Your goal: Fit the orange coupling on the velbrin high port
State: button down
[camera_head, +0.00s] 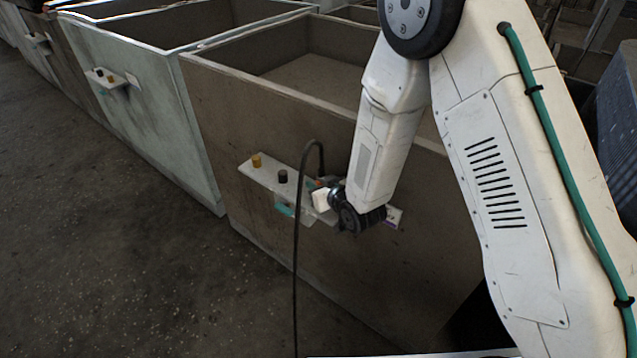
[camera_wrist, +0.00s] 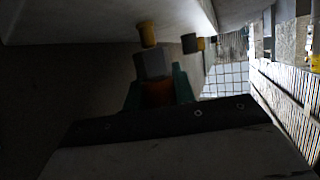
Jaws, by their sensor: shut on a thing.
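My gripper (camera_wrist: 158,88) is shut on the orange coupling (camera_wrist: 158,94), which sits between two teal fingers in the wrist view, its grey end pointing up the picture. In the head view my gripper (camera_head: 318,188) is at the right part of a pale port plate (camera_head: 262,177) on the brown bin's side. The plate carries a yellow-orange port (camera_head: 256,160) and a black port (camera_head: 282,176). In the wrist view a yellow port (camera_wrist: 147,33) is just beyond the coupling's grey end, with a black port (camera_wrist: 192,43) to its right. I cannot tell whether coupling and port touch. No velbrin name is readable.
A black hose (camera_head: 297,250) arches up beside my gripper and hangs to the floor. The brown bin (camera_head: 240,110) stands beside a pale green bin (camera_head: 150,110) with a similar plate. A small label (camera_head: 394,217) is right of my wrist. The floor (camera_head: 130,240) at left is clear.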

jog(key=shift+f, duration=1.05)
jog(key=c, duration=1.1)
grip_release()
jog(key=shift+o, duration=0.2)
jog(key=v, duration=0.8)
jog(key=shift+f, duration=0.1)
